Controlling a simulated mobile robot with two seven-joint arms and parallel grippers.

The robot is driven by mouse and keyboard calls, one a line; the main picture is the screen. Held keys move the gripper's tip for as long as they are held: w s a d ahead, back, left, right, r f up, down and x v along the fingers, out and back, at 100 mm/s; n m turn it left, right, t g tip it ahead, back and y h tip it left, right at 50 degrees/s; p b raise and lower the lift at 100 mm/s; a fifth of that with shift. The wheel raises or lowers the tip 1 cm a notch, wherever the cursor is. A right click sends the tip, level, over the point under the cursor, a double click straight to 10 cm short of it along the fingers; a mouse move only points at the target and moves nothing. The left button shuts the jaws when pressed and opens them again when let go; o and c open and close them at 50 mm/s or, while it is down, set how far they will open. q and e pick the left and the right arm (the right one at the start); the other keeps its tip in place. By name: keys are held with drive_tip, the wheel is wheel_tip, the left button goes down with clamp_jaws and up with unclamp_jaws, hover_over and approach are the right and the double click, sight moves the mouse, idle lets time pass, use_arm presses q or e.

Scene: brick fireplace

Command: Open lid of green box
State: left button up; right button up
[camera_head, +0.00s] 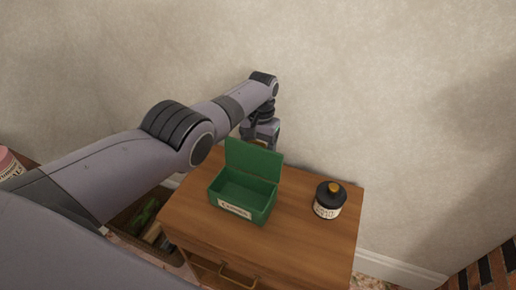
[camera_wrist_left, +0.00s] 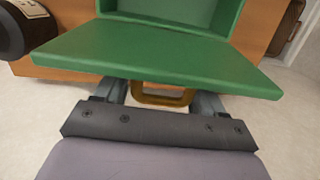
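The green box (camera_head: 240,205) stands on the small wooden table, with a paper label on its front. Its lid (camera_head: 253,160) is raised, standing up and leaning back at the rear edge, and the box's inside looks empty. The lid (camera_wrist_left: 160,55) also fills much of the left wrist view. My left arm reaches over from the left, and its hand is behind the lid, partly hidden by it. My left gripper (camera_wrist_left: 160,95) has its fingers apart, one on each side of the lid's brass-coloured handle (camera_wrist_left: 162,98). I cannot tell whether they touch it. My right gripper is not in view.
A dark bottle (camera_head: 329,200) with an orange-yellow top stands right of the box on the wooden table (camera_head: 290,240). The wall (camera_head: 390,110) is close behind my arm. Tabletop between box and bottle is clear.

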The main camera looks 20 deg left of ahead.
sight(259, 143)
use_arm(q)
drive_tip(key=shift+r, duration=0.1)
drive_tip(key=r+p, duration=0.1)
drive_tip(key=r, duration=0.1)
drive_tip(key=r+p, duration=0.2)
drive_tip(key=r, duration=0.1)
drive_tip(key=shift+w+r, duration=0.45)
drive_tip(key=shift+r, duration=0.55)
